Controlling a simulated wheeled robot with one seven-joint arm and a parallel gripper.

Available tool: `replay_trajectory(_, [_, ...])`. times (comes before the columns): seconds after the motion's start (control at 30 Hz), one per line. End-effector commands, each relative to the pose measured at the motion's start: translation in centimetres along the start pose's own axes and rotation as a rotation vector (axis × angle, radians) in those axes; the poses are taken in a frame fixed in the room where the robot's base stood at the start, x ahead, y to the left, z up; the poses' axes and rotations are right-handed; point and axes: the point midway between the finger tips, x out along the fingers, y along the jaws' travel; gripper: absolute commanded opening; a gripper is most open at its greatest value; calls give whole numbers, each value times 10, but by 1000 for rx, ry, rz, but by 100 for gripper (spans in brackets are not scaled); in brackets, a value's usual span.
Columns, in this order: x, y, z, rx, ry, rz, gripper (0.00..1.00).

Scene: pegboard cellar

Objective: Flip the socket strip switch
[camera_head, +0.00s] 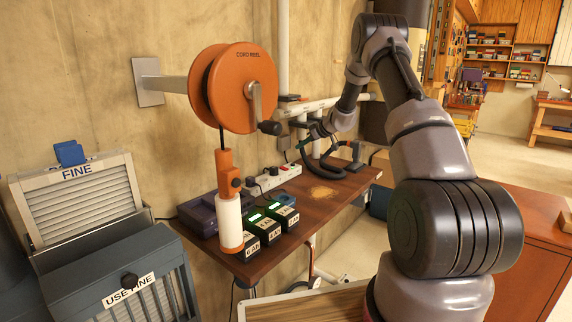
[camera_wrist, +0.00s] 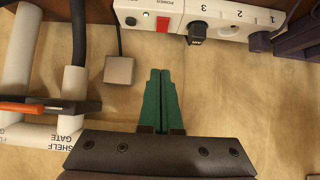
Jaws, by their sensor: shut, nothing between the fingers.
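The white socket strip (camera_head: 273,180) lies along the back of the wooden wall shelf. In the wrist view the strip (camera_wrist: 226,15) crosses the top, with numbered sockets, a red switch (camera_wrist: 164,24) by the word POWER, and a small round green light. A dark plug (camera_wrist: 198,31) sits by number 3, and another dark plug by number 1. My gripper (camera_wrist: 161,73) has green fingers shut together and empty. Its tips are just below the red switch in the picture, apart from it. In the head view my gripper is small and its tips are hard to make out.
A white pipe with an orange lever (camera_wrist: 35,106), marked SHELF GATE, and a small beige block (camera_wrist: 119,70) on a cord lie left of my gripper. Battery chargers (camera_head: 270,226) stand at the shelf's front; an orange cord reel (camera_head: 242,88) hangs above.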

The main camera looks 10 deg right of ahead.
Motion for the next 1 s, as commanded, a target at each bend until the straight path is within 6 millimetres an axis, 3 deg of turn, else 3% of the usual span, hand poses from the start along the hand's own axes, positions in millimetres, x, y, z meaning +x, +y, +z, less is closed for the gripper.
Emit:
replay_trajectory(0.27, [10, -1, 0, 1, -1, -3, 0])
replay_trajectory(0.73, [103, -2, 0, -1, -1, -3, 0])
replay_trajectory(1.0, [125, -1, 25, 2, -1, -1, 0])
